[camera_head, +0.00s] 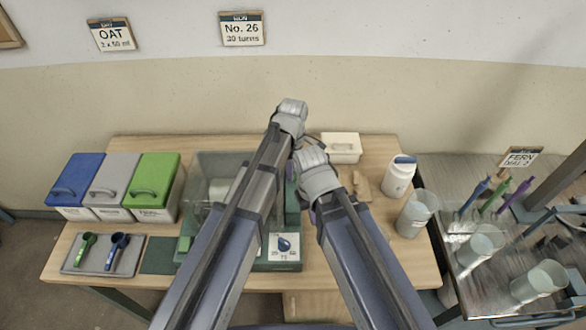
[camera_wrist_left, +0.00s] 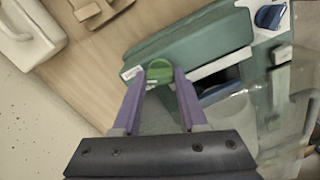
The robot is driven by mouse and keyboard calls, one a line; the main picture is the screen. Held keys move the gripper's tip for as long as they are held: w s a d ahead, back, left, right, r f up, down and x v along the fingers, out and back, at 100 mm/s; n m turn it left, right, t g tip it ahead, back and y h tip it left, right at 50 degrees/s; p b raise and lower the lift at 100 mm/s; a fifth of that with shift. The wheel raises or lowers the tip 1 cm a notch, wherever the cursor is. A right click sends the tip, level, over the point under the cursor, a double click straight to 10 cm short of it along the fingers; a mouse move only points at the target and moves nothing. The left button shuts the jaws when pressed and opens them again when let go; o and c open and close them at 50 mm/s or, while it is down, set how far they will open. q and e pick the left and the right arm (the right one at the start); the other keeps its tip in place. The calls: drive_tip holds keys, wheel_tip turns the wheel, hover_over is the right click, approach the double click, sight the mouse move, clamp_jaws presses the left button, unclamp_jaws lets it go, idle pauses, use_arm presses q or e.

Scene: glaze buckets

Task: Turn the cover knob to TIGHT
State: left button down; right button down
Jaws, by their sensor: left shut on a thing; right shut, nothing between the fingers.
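The cover knob (camera_wrist_left: 159,70) is a green round knob at the end of the green machine (camera_wrist_left: 205,45) in the left wrist view. My left gripper (camera_wrist_left: 157,82) has its purple fingers shut on the knob's two sides. A small white label (camera_wrist_left: 131,73) sits beside the knob; its text is too small to read. In the head view my arms hide the knob and much of the machine, whose clear cover (camera_head: 222,170) shows at left. My left gripper (camera_head: 291,114) is behind the machine there. My right gripper (camera_head: 313,208) is shut and empty, its fingers mostly hidden.
A blue dial (camera_head: 284,245) is on the machine's front. Blue, grey and green lidded bins (camera_head: 112,185) and a scoop tray (camera_head: 103,255) stand left. A white box (camera_head: 341,148), white jar (camera_head: 399,176) and clear beaker (camera_head: 417,213) stand right. Another table (camera_head: 462,175) holds more beakers.

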use_arm(q)
drive_tip(key=shift+c, duration=2.2)
unclamp_jaws()
drive_tip(key=shift+r, duration=0.1)
wheel_tip(320, 180, up, 8)
drive_tip(key=p, duration=0.8)
drive_tip(key=shift+f, duration=0.2)
